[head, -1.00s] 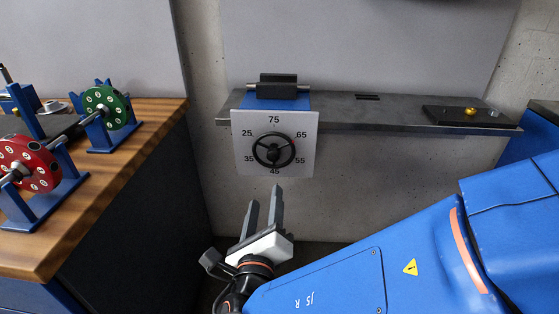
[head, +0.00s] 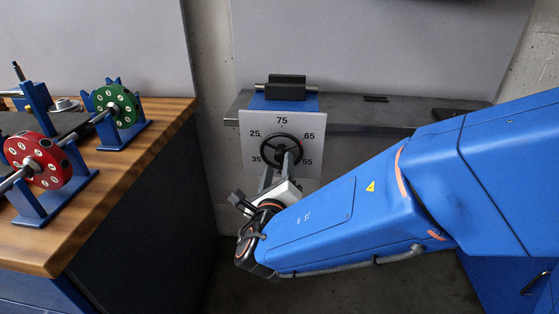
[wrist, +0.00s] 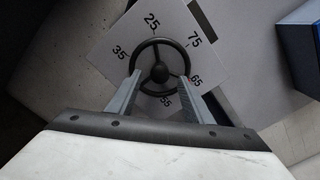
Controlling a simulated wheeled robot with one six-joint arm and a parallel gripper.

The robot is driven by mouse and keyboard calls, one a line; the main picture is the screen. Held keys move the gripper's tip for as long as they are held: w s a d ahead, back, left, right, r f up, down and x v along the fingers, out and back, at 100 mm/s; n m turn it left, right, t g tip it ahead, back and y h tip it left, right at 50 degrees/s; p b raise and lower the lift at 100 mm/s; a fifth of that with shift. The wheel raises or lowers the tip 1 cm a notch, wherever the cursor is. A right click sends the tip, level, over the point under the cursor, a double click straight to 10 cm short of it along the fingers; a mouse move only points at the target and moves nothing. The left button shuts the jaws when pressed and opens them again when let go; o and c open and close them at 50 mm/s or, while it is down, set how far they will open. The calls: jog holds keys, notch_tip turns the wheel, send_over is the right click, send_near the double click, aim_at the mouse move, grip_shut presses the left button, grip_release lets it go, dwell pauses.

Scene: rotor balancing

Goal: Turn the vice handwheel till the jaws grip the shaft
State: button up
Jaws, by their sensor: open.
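The black three-spoked handwheel (head: 272,139) sits on a pale square dial plate (head: 251,158) with printed numbers. My gripper (head: 278,164) is open in front of the wheel's lower part, its fingers pointing at the plate and hiding some numbers. In the wrist view the handwheel (wrist: 160,45) lies ahead, with one finger at each side of its lower rim. I cannot tell whether the fingers touch it. Above the plate is the blue vice (head: 283,103) with a dark jaw block (head: 287,82). A steel shaft (head: 259,86) shows at its side; the jaw gap is not clear.
The vice stands on a grey metal shelf (head: 385,113) against the wall. On the left, a wooden bench (head: 130,180) holds a green rotor (head: 115,106) and a red rotor (head: 40,162) on blue stands. The floor below the plate is clear.

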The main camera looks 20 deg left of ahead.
aim_at(280, 158)
jog(key=shift+x, duration=1.85)
jog(key=c, duration=1.1)
jog(key=shift+o, duration=0.2)
jog(key=shift+m, duration=0.4)
